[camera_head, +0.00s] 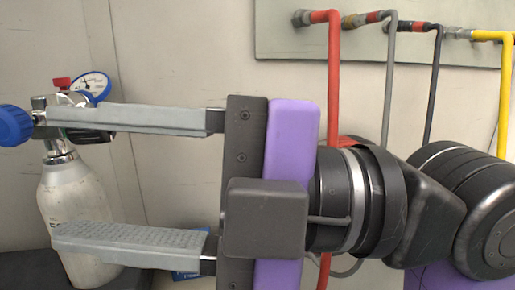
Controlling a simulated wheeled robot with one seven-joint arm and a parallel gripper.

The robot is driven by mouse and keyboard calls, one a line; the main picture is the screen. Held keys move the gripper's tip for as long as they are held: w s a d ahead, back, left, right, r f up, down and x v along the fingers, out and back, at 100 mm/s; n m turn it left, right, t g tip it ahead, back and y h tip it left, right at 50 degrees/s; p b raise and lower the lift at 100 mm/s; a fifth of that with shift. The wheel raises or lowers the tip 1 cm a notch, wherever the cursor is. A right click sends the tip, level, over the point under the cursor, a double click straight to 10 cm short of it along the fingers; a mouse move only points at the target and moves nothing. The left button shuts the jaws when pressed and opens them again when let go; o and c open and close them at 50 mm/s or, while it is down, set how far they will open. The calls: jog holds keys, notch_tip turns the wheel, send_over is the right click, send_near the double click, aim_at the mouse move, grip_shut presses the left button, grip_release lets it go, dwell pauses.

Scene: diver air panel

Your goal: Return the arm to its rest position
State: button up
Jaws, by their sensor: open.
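My gripper (52,175) reaches in from the right across the middle of the head view. Its two long grey fingers point left and are wide apart, with nothing held between them. The upper finger's tip overlaps the valve of a pale grey gas cylinder (72,205) in the picture, and the lower finger crosses in front of the cylinder's body. I cannot tell whether either finger touches it. My purple and black gripper body and black wrist fill the centre and right.
The cylinder carries a blue knob (15,126), a blue-rimmed gauge (92,84) and a red knob (61,83). A grey-green panel (285,38) on the back wall has red, grey, black and yellow hoses. A small blue object (187,274) is partly hidden below my gripper.

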jog(key=w+d+r+m+t+y, duration=0.25)
jog(key=w+d+m+t, duration=0.45)
jog(key=w+m+t, duration=0.45)
jog(key=w+d+f+m+t+h, duration=0.2)
jog(key=d+f+m+t+h, duration=1.15)
jog(key=m, duration=0.55)
jog(key=s+d+f+m+g+h, duration=0.25)
jog(key=s+d+f+h, duration=0.2)
jog(key=f, duration=0.45)
jog(key=s+d+f+m+g+h, duration=0.1)
jog(key=s+d+f+m+h, duration=0.3)
jog(key=f, duration=0.5)
jog(key=s+f+n+g, duration=0.25)
jog(key=s+f, duration=0.45)
jog(key=s, duration=0.4)
jog(key=s+f+n+g, duration=0.1)
jog(key=s+f+g, duration=0.3)
jog(key=s+f, duration=0.55)
notch_tip(320, 180, up, 40)
jog(key=s+p, duration=0.2)
jog(key=p, duration=3.6)
jog(key=shift+d+r, duration=0.25)
jog(key=shift+d, duration=0.1)
